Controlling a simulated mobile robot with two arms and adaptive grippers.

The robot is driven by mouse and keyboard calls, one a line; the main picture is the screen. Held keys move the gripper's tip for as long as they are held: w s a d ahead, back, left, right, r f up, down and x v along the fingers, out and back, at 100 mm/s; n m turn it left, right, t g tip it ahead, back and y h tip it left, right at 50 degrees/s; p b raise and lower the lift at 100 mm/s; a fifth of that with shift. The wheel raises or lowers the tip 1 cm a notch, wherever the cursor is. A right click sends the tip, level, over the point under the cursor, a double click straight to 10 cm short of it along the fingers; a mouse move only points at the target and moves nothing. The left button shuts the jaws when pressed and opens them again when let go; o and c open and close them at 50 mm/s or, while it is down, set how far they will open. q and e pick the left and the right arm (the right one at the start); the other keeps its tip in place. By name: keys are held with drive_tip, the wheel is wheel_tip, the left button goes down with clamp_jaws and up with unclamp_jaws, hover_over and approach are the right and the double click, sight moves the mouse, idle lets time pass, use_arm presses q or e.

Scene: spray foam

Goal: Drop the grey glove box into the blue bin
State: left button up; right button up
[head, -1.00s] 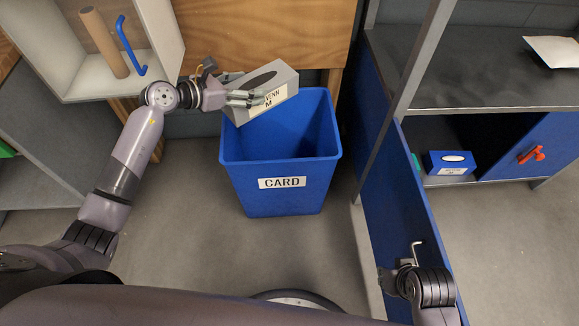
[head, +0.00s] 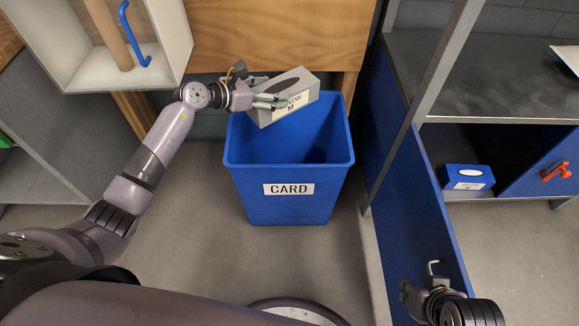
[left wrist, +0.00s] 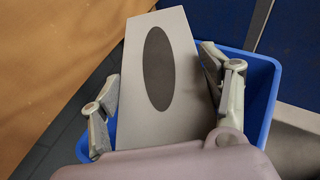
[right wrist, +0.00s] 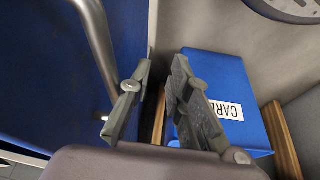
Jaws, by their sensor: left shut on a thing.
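The grey glove box (head: 298,84), with a dark oval on top and a white label, is held tilted at the back of the blue bin's opening. My left gripper (head: 274,98) is shut on it; the left wrist view shows a finger on each side of the box (left wrist: 188,72). The blue bin (head: 288,208), labelled CARD, stands upright on the floor below, and part of it shows in the left wrist view (left wrist: 262,85). My right gripper (right wrist: 160,88) is open and empty, low at the right beside the blue door.
An open blue door (head: 425,215) with a metal handle stands right of the bin. A blue box (head: 467,178) lies in the cabinet behind it. A shelf box with a brown tube (head: 107,32) and blue hook is at upper left. Floor in front of the bin is clear.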

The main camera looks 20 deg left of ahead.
use_arm(q)
wheel_tip(320, 180, down, 3)
drive_tip(key=shift+r+b, duration=0.1)
drive_tip(key=shift+b, duration=1.15)
use_arm(e)
drive_tip(key=w+a+r+t+y, duration=0.1)
drive_tip(key=w+a+r+t, duration=0.15)
drive_tip(key=w, duration=0.25)
drive_tip(key=w+a+r+t+y, duration=0.1)
drive_tip(key=w+r+t, duration=0.25)
drive_tip(key=w, duration=0.25)
use_arm(q)
wheel_tip(320, 180, down, 3)
drive_tip(key=shift+r+b, duration=0.2)
drive_tip(key=shift+b, duration=0.95)
drive_tip(key=shift+f, duration=0.2)
use_arm(e)
drive_tip(key=w+a+r+t+y, duration=0.2)
drive_tip(key=w+a+r+t, duration=0.1)
drive_tip(key=r+t, duration=0.4)
drive_tip(key=shift+w+r+n+t, duration=0.35)
drive_tip(key=shift+w+r, duration=0.4)
drive_tip(key=shift+r, duration=1.05)
use_arm(q)
drive_tip(key=o, duration=1.1)
drive_tip(key=shift+o, duration=0.2)
drive_tip(key=v, duration=1.2)
